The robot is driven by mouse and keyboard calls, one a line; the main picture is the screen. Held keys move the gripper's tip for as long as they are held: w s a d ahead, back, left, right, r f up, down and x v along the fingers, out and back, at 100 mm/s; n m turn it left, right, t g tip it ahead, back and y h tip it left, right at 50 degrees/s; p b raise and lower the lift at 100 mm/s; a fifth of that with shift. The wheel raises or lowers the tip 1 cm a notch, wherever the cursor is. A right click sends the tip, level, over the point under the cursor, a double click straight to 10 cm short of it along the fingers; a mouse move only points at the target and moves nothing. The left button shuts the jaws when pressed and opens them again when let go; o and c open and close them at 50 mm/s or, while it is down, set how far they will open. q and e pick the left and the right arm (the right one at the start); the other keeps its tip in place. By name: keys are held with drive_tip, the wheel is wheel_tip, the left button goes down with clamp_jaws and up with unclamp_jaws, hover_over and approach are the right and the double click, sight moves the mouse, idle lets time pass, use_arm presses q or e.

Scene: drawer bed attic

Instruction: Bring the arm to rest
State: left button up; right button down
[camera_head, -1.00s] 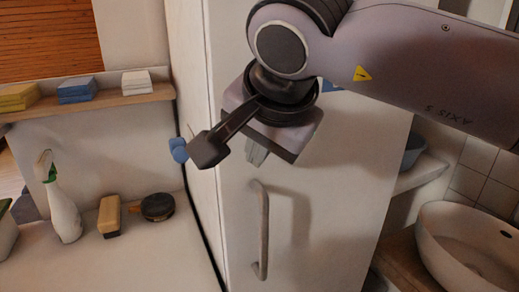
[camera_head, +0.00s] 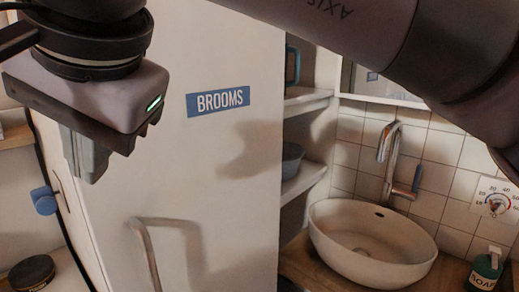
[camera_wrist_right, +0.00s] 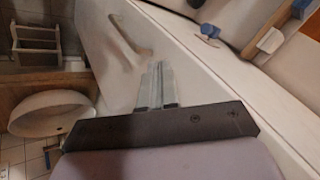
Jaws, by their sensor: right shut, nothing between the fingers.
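My right arm crosses the top of the head view. Its gripper (camera_head: 86,158) hangs at the upper left, in front of the white cabinet door marked BROOMS (camera_head: 205,185). The gripper is shut and empty. In the right wrist view, its fingers (camera_wrist_right: 152,85) lie together, pointing toward the cabinet door, with the door handle (camera_wrist_right: 128,40) beyond them. The fingers look apart from the handle. My left gripper is in neither view.
The curved door handle (camera_head: 148,255) sticks out below the gripper. A blue knob (camera_head: 44,200) is at the left edge of the cabinet. A white basin (camera_head: 370,245) with a tap (camera_head: 390,165) stands at the right. Shelves (camera_head: 306,100) lie between them.

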drive_tip(key=s+a+f+m+g+y, duration=0.2)
drive_tip(key=s+m+g+y, duration=0.4)
drive_tip(key=g, duration=0.5)
drive_tip(key=w+d+f+m+t+y, duration=0.1)
drive_tip(key=w+d+m+t+y, duration=0.2)
drive_tip(key=w+d+m+y, duration=0.35)
drive_tip(key=w+d+f+m+t+y, duration=0.1)
drive_tip(key=w+d+m+t+y, duration=0.15)
drive_tip(key=w+m+y, duration=0.75)
drive_tip(key=w+d+f+m+t+h, duration=0.3)
drive_tip(key=d+f+m+t+h, duration=0.3)
drive_tip(key=f+m+t, duration=0.6)
drive_tip(key=w+d+f+m+t+h, duration=0.3)
drive_tip(key=d+f+m+t+h, duration=0.35)
drive_tip(key=m, duration=0.95)
drive_tip(key=s+d+f+m+h, duration=0.2)
drive_tip(key=d+f+m+h, duration=0.35)
drive_tip(key=f, duration=0.35)
drive_tip(key=s+d+f+m+h, duration=0.2)
drive_tip(key=d+f+m+h, duration=0.2)
drive_tip(key=f+m, duration=0.3)
drive_tip(key=s+d+f+m+g+h, duration=0.2)
drive_tip(key=s+d+f+m+g, duration=0.1)
drive_tip(key=s+f, duration=0.5)
drive_tip(key=s+d+f+m+g+h, duration=0.2)
drive_tip(key=s+d+f, duration=0.4)
drive_tip(key=f, duration=0.4)
drive_tip(key=shift+s+m+g, duration=0.6)
drive_tip(key=shift+s+g, duration=0.2)
drive_tip(key=shift+s, duration=0.1)
